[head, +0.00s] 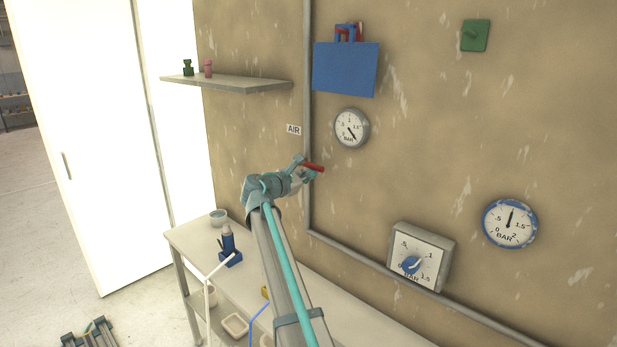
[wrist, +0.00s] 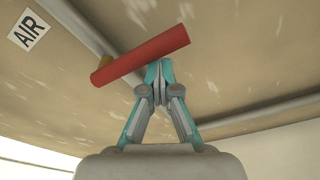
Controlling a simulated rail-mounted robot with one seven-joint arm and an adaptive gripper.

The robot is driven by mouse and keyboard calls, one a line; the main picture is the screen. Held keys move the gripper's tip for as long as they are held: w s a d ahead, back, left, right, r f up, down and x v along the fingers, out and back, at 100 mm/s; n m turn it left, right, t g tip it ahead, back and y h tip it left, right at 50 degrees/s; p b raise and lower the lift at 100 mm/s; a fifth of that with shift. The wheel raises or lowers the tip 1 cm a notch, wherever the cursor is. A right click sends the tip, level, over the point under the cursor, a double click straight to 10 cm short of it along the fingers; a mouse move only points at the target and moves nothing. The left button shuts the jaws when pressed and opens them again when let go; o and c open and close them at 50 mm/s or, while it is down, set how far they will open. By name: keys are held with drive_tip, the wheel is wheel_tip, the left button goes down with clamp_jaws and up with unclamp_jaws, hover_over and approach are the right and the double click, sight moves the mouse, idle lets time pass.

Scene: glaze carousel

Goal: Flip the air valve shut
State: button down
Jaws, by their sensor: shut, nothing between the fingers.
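The air valve's red lever (head: 313,167) is on the grey wall pipe, just below and right of the AIR label (head: 293,129). In the wrist view the red lever (wrist: 140,54) lies across the picture, tilted, its right end higher, with a brass-coloured part behind its left end. The AIR label (wrist: 28,30) also shows there at the upper left. My gripper (head: 310,174) is at the lever, with its fingers closed together. In the wrist view my gripper's fingertips (wrist: 160,72) are right below the lever's right half; I cannot tell whether they touch it.
A grey pipe (head: 307,90) runs down the wall and bends right. A round gauge (head: 351,128) hangs above right of the valve, and a boxed dial (head: 420,257) is lower right. A shelf (head: 230,83) is at upper left. A workbench (head: 350,318) stands below.

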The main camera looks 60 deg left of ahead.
drive_tip(key=shift+w+r, duration=0.15)
drive_tip(key=shift+r, duration=0.05)
wheel_tip(320, 180, down, 5)
drive_tip(key=b, duration=0.2)
drive_tip(key=r+b+v, duration=0.1)
drive_tip(key=b+v, duration=0.1)
drive_tip(key=v, duration=0.7)
drive_tip(key=shift+s+a+b, duration=0.25)
drive_tip(key=shift+s+b, duration=0.05)
drive_tip(key=shift+b, duration=0.05)
